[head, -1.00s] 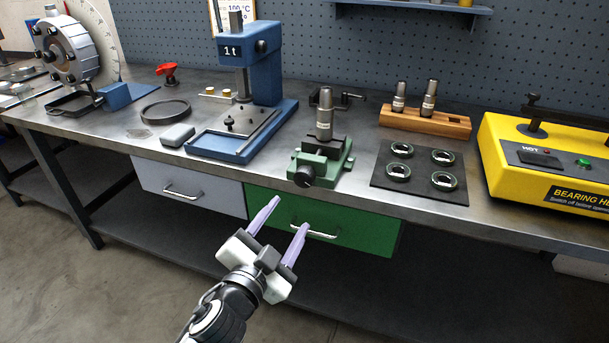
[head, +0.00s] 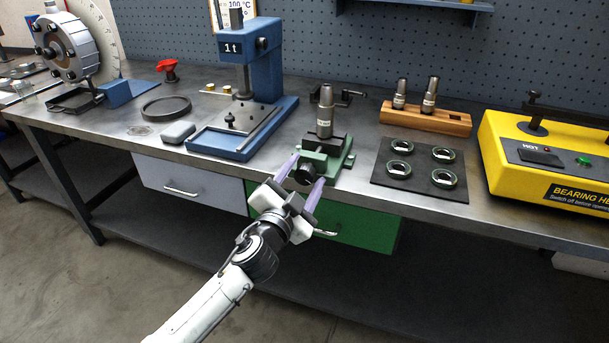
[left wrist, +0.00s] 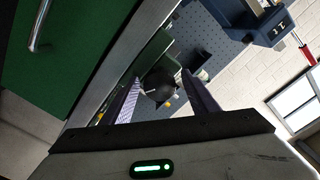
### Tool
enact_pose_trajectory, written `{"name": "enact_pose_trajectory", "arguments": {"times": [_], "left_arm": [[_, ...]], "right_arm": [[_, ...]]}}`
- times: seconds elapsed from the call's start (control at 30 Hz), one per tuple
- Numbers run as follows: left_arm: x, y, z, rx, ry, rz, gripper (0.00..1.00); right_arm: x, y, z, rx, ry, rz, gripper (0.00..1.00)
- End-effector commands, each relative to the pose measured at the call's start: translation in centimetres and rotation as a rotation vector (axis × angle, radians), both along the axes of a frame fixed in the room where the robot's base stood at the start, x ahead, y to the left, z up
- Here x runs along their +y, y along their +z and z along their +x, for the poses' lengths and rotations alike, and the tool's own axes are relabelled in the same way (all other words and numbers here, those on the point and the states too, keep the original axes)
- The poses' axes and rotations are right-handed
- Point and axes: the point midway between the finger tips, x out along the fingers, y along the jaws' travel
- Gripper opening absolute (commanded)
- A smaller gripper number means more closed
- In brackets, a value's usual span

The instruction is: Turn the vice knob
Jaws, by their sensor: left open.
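The small green vice (head: 331,160) stands at the bench's front edge with a grey metal shaft (head: 325,112) upright in its jaws. Its black round knob (head: 304,174) faces me at the front. My left gripper (head: 304,172) is open, with one purple-grey finger on each side of the knob. In the left wrist view the dark knob (left wrist: 160,84) shows between the two fingers (left wrist: 162,97). I cannot tell whether either finger touches it. My right gripper is out of view.
A blue press (head: 254,70) stands left of the vice. A dark mat (head: 417,190) with several rings lies to the right, before a wooden block (head: 440,121) holding two shafts. A yellow bearing heater (head: 497,170) is farther right. A green drawer (head: 370,230) is below.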

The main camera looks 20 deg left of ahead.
Motion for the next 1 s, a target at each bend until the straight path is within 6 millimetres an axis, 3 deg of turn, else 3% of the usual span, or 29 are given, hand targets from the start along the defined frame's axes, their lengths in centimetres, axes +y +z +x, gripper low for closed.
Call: {"name": "enact_pose_trajectory", "arguments": {"times": [0.1, 0.37, 0.67, 1.0], "left_arm": [[-0.01, 0.00, -0.02, 0.000, 0.000, 0.000, 0.54], [0.02, 0.00, -0.04, 0.000, 0.000, 0.000, 0.13], [0.02, 0.03, -0.05, -0.001, 0.001, 0.039, 0.13], [-0.02, 0.06, -0.05, -0.008, 0.001, 0.262, 0.13]], "right_arm": [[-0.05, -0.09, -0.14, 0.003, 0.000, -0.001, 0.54], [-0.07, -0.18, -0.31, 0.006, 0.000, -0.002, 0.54], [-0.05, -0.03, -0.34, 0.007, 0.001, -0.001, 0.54], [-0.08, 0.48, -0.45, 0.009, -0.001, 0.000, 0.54]]}}
